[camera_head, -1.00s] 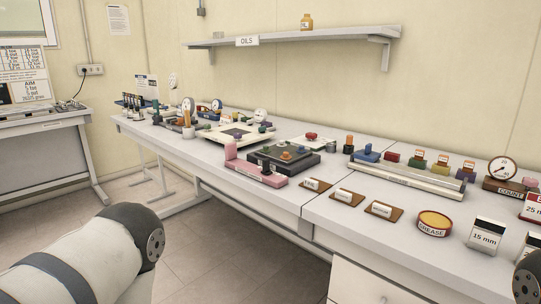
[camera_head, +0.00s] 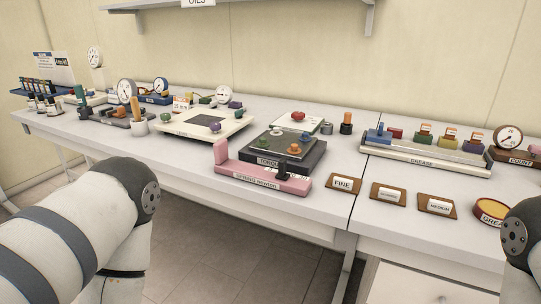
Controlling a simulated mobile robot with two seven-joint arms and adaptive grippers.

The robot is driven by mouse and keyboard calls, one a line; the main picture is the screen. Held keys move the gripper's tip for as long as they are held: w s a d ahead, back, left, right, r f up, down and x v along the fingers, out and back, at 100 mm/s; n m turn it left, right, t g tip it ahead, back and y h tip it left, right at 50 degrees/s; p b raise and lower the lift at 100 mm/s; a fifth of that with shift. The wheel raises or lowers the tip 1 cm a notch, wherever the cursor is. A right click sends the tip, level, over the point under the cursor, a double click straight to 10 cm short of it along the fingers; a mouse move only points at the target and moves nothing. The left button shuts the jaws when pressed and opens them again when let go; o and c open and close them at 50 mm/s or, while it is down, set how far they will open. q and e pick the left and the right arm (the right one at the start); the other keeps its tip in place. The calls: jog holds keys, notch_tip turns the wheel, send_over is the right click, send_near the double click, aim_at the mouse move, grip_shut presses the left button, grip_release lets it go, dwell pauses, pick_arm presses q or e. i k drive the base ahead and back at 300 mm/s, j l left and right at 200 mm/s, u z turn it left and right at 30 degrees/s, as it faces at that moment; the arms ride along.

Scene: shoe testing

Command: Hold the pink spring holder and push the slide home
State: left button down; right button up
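The pink spring holder (camera_head: 245,178) lies near the front edge of the bench, with a raised block at its left end and a lettered label along its front. The holder sits just in front of the dark torque plate (camera_head: 302,156). Parts of my two arms show at the lower left and lower right, apart from the holder. Neither of my grippers is in view.
To the right are a long grease tray (camera_head: 400,160), brown label tiles (camera_head: 345,183) and a yellow grease tin (camera_head: 491,211). Bare bench shows before the holder's right end.

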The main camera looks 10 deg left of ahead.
aim_at(282, 175)
jog(key=i+j+z, duration=0.25)
jog(key=j, duration=0.5)
jog(key=j+z, duration=0.3)
jog(key=j, duration=0.5)
